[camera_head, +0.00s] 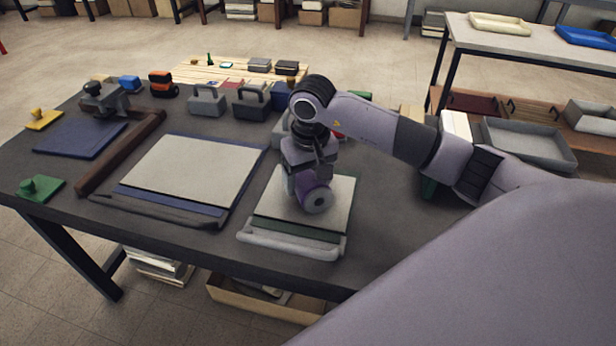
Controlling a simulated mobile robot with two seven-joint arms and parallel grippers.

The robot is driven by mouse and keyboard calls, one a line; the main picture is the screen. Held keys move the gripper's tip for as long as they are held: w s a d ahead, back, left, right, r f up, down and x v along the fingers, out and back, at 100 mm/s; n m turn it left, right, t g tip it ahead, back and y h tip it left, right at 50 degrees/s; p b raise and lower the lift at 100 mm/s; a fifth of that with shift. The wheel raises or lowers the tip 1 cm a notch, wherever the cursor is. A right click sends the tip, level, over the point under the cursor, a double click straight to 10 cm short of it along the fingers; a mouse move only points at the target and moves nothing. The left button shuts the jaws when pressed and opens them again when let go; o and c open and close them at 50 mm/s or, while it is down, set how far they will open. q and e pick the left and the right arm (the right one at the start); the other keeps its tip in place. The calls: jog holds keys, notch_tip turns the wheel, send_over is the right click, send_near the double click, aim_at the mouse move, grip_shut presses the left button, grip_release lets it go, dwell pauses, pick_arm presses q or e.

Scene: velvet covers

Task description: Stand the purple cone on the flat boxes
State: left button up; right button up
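The purple cone (308,194) is tilted well over, with its round grey end facing the camera, above or on a flat box with a light grey top and dark green edge (270,214). I cannot tell whether it touches the top. My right gripper (305,178) points down from above and is closed around the cone; its fingertips are partly hidden. A second, wider flat box with a light grey top and blue edge (190,168) lies to the left on the dark table (385,250). My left gripper is not in view.
A brown bar (125,150), a blue flat piece (80,138) and a green knobbed block (41,188) lie at the left. Grey toolboxes (207,101) stand at the back. A light rolled piece (290,246) lies along the right box's front.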

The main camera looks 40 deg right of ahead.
jog(key=shift+o, duration=0.6)
